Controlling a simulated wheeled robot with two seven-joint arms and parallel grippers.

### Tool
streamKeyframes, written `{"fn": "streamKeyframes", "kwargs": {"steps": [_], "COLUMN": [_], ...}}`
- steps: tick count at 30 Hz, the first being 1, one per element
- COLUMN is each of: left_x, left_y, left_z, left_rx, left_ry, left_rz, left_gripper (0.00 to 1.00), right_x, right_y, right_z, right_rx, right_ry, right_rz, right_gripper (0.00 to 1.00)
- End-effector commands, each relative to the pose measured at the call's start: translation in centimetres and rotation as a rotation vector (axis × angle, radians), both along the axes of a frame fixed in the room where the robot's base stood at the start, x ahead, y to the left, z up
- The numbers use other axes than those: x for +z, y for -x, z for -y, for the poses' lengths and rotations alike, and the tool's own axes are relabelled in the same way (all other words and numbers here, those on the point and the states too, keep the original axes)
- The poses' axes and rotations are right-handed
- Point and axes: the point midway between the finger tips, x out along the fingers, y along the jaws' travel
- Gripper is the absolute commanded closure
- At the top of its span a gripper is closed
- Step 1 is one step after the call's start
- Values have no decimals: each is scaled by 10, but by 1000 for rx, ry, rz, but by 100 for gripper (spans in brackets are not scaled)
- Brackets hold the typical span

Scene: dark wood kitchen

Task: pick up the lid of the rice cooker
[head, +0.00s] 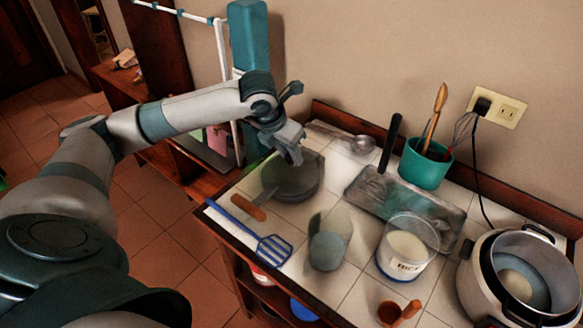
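The rice cooker (475,290) stands at the right end of the tiled counter. Its top is open and the inner pot (522,277) shows. I cannot make out a separate lid for certain. A dark round piece (291,176), perhaps a pan, lies flat at the counter's left end, with a wooden handle beside it. My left gripper (294,124) is above the back edge of this round piece, far left of the cooker. Its fingers are apart and hold nothing. My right gripper is not in view.
A spatula (262,240), a grey cup (328,248), a rice container (405,250), a grey tray (440,222) and a teal utensil pot (425,168) crowd the counter. A black cord (478,165) hangs from the wall outlet (497,105). A teal bottle-like column (249,40) stands behind my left arm.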

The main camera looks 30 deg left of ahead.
Motion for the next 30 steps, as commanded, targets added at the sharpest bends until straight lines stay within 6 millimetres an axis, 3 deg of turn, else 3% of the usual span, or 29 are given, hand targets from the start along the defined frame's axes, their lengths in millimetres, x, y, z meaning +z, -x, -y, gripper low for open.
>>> {"fn": "streamKeyframes", "kwargs": {"steps": [14,22,30], "left_x": [9,42,73], "left_y": [-1,-2,4], "left_z": [0,0,56], "left_rx": [1,0,-6], "left_ry": [2,1,3], "left_rz": [4,7,8], "left_gripper": [100,100,100], "right_x": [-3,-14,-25], "right_y": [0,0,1], "right_z": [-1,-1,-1], "right_rx": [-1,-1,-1], "right_ry": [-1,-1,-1], "right_rz": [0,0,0], "right_gripper": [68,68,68]}}
